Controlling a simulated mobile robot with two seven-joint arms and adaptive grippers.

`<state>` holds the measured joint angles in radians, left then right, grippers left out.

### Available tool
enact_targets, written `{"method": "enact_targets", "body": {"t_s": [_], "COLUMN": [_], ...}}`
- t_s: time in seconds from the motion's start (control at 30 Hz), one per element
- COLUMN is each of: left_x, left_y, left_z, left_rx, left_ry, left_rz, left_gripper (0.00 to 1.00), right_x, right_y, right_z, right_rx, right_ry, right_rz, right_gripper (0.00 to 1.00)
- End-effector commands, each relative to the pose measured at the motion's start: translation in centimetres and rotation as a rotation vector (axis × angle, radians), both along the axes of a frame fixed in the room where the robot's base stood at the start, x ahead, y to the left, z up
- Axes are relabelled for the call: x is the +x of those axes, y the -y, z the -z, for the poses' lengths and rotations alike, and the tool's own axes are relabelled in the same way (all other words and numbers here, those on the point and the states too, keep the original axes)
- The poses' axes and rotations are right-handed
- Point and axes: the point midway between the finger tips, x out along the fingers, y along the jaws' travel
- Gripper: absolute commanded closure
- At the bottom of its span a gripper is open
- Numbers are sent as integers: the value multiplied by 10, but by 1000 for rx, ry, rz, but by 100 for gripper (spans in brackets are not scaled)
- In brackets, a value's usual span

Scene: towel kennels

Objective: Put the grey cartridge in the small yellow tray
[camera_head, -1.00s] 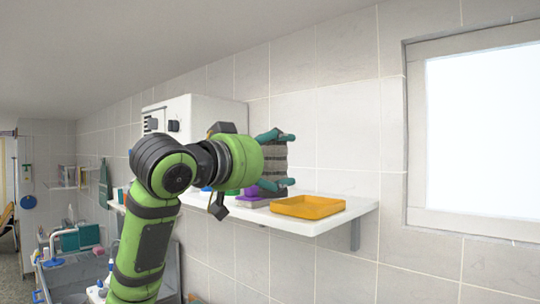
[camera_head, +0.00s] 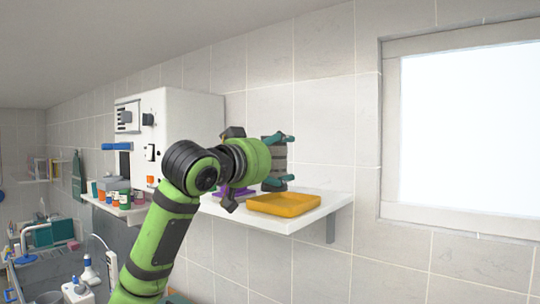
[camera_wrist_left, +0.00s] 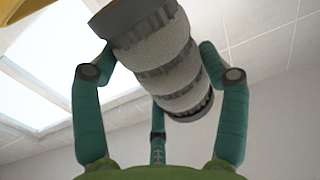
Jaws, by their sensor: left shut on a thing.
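The grey cartridge (camera_head: 272,164) is a ridged grey cylinder, upright in the head view. My left gripper (camera_head: 285,160) is shut on it; its teal fingers reach around it. In the left wrist view the cartridge (camera_wrist_left: 165,62) lies between the teal fingers of the gripper (camera_wrist_left: 160,85). The small yellow tray (camera_head: 284,204) sits on the white wall shelf at its right part. The cartridge is above and left of the tray's middle in the head view; its height over the tray is hard to tell. My right gripper is not in view.
The white shelf (camera_head: 318,217) runs along the tiled wall. A purple thing (camera_head: 237,193) is left of the tray, partly behind my arm. A white appliance (camera_head: 185,130) and several small jars (camera_head: 119,198) stand further left. A window (camera_head: 465,130) is at right.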

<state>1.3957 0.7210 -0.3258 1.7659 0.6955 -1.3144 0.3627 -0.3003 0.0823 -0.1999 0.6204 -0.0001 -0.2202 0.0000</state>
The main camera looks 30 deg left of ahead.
Motion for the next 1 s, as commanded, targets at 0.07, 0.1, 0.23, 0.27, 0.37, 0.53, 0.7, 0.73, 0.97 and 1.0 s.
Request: {"method": "enact_targets", "body": {"t_s": [0.07,0.1,0.23,0.27,0.37,0.53,0.7,0.73,0.97,1.0], "left_x": [7,10,20,22,25,24,24,24,24,24], "left_y": [2,2,3,4,4,4,4,4,4,4], "left_z": [-2,-1,-1,-1,10,23,33,34,38,38], "left_rx": [-1,-1,-1,-1,1,0,0,0,0,0], "left_ry": [0,-1,0,-1,0,2,2,2,2,2], "left_rz": [2,2,2,1,1,1,1,1,1,1], "left_gripper": [61,61,61,61,61,61,61,61,61,61], "right_x": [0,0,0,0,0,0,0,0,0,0], "right_y": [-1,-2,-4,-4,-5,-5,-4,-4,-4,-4], "right_z": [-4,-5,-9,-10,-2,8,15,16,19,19], "right_rx": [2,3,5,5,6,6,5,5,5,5], "right_ry": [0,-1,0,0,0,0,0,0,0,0], "right_rz": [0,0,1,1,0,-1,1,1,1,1], "right_gripper": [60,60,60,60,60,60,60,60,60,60]}}
